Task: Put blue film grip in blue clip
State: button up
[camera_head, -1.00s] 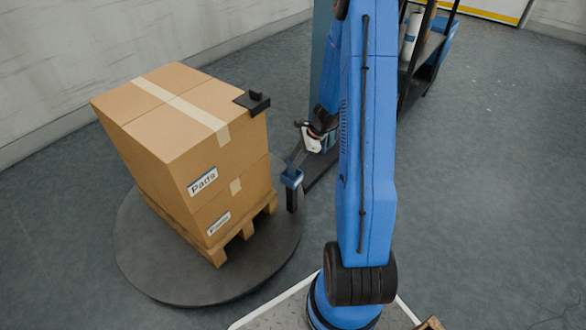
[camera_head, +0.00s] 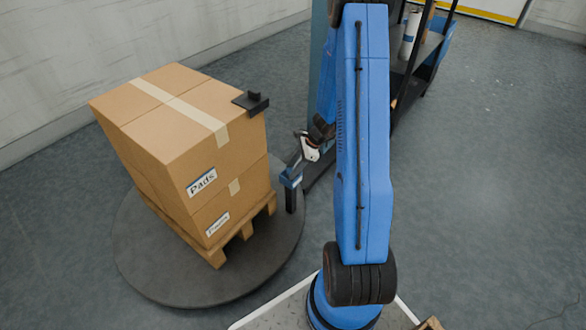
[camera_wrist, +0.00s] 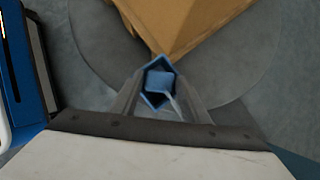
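My gripper (camera_head: 296,163) is at the right of the wrapped-pallet turntable in the head view, tilted down over a blue clip (camera_head: 290,180) on a short black post. In the wrist view its two grey fingers (camera_wrist: 158,86) stand apart, one on each side of the blue clip (camera_wrist: 151,101), which has an angular outline. A smaller blue piece, probably the blue film grip (camera_wrist: 159,81), lies within that outline between the fingertips. A thin pale strip runs from it toward the lower right. I cannot tell whether the fingers touch the blue piece.
Stacked cartons (camera_head: 178,135) on a wooden pallet (camera_head: 242,229) stand on a dark round turntable (camera_head: 150,262) left of my gripper. A black bracket (camera_head: 252,101) lies on the top carton's corner. A dark rack with rolls (camera_head: 410,35) stands behind my arm. Floor at right is clear.

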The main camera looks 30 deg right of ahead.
jog(key=shift+r, duration=0.1)
jog(key=v, duration=1.1)
jog(key=s+a+r+n+h, duration=0.1)
jog(key=s+a+r+n, duration=0.2)
jog(key=a+r+n, duration=0.65)
jog(key=s+a+r+n+h, duration=0.2)
jog(key=s+a+r, duration=0.45)
jog(key=r, duration=0.45)
jog(key=s+a+r+n, duration=0.1)
jog(key=s+r+n, duration=0.1)
jog(key=s, duration=0.4)
jog(key=s+a+r+n+t+h, duration=0.1)
jog(key=s+a+r+n, duration=0.1)
jog(key=s+n, duration=0.3)
jog(key=s+a+r+n+t+h, duration=0.1)
jog(key=s+a+r+n, duration=0.1)
jog(key=s, duration=0.5)
jog(key=shift+a+r+n, duration=0.2)
jog(key=shift+r+n, duration=0.7)
jog(key=shift+n, duration=0.35)
